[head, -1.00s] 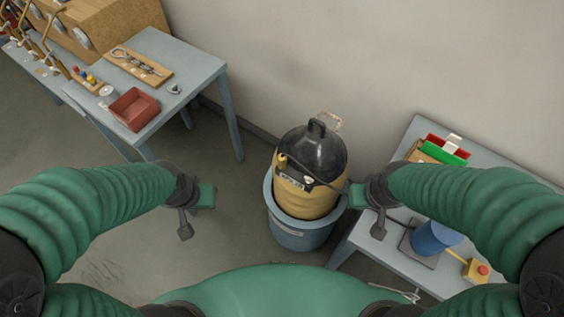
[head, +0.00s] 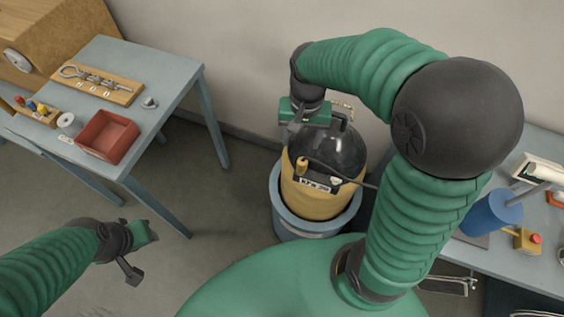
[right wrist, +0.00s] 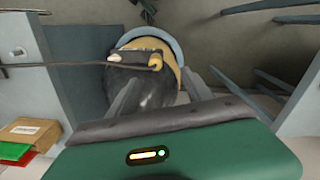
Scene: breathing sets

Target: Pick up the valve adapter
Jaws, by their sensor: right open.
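A small grey metal piece (head: 149,103) lies near the right edge of the left table in the head view. It may be the valve adapter, but it is too small to be sure. My right gripper (head: 294,126) is above the back left of the black-topped yellow cylinder (head: 315,196), far from that piece. Its fingers are apart and empty in the right wrist view (right wrist: 160,88), with the cylinder's black top (right wrist: 150,90) beyond them. My left gripper (head: 144,234) hangs over the floor at the lower left; its fingers do not show clearly.
The cylinder stands in a blue-grey tub (head: 286,222). The left table (head: 150,67) also holds a red tray (head: 106,136), a wooden tool board (head: 97,84) and a white roll (head: 69,122). A right table carries a blue cylinder (head: 490,212) and a red-button box (head: 528,240).

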